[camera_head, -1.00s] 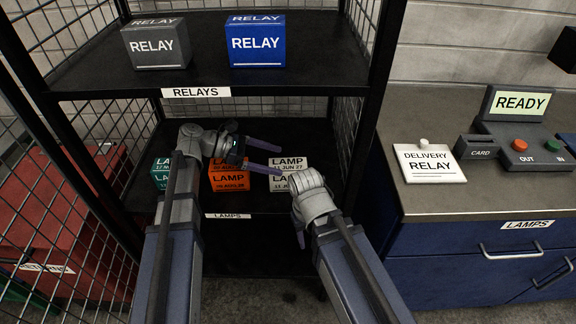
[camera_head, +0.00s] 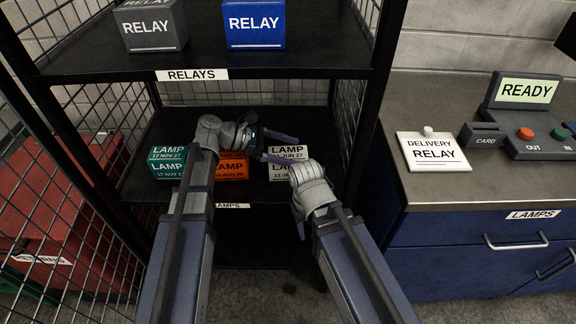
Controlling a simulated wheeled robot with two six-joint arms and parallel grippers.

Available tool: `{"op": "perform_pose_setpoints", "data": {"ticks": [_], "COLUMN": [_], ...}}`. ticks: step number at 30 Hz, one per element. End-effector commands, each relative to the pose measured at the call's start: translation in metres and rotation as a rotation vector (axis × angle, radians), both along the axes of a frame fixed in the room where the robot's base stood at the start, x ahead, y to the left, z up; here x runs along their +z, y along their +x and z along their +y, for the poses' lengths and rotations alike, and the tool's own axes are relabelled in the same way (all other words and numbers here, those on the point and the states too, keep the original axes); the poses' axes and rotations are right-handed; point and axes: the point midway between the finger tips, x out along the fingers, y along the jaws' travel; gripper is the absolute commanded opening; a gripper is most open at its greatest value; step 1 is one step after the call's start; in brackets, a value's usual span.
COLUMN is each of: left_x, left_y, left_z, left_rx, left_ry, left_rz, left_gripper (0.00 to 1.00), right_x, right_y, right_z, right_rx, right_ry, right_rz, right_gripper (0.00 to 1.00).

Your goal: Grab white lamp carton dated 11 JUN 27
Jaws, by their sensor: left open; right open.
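Two white lamp cartons are stacked at the right of the lower shelf. The top white carton (camera_head: 293,151) shows "JUN 27", with the start of its date covered by a finger. The lower white carton (camera_head: 281,172) is partly hidden by my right wrist, and its date is not fully readable. My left gripper (camera_head: 289,150) is open, its fingers pointing right at the top white carton's left side; I cannot tell whether they touch it.
Orange lamp cartons (camera_head: 232,170) stand behind my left gripper, and green lamp cartons (camera_head: 167,164) at the left. A grey relay carton (camera_head: 150,27) and a blue one (camera_head: 254,25) are on the shelf above (camera_head: 300,62). Black posts and wire mesh (camera_head: 100,225) bound the rack.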

Motion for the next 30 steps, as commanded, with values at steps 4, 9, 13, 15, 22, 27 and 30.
{"op": "perform_pose_setpoints", "data": {"ticks": [4,9,13,15,22,27,30], "left_x": [-0.011,-0.01,-0.01,-0.01,-0.01,-0.01,-0.01], "left_y": [0.0,0.001,0.001,0.001,0.001,0.001,0.001], "left_z": [-0.02,-0.023,-0.023,-0.023,-0.022,-0.022,-0.022], "left_rx": [-0.002,0.0,0.0,0.0,0.0,0.0,0.0], "left_ry": [0.0,0.0,0.0,0.0,0.0,0.0,0.0], "left_rz": [0.001,0.0,0.0,0.0,0.0,0.0,0.0], "left_gripper": [1.0,1.0,0.94,0.86,0.61,0.41,0.3], "right_x": [-0.011,-0.01,-0.01,-0.01,-0.01,-0.01,-0.01], "right_y": [0.0,0.0,0.0,0.0,0.0,0.0,0.0], "right_z": [0.0,0.0,0.0,0.0,0.0,0.0,0.0], "right_rx": [0.0,0.0,0.0,0.0,0.0,0.0,0.0], "right_ry": [0.0,0.0,0.0,0.0,0.0,0.0,0.0], "right_rz": [0.0,0.0,0.0,0.0,0.0,0.0,0.0], "right_gripper": [0.5,0.5,0.5,0.5,0.5,0.5,0.5]}}
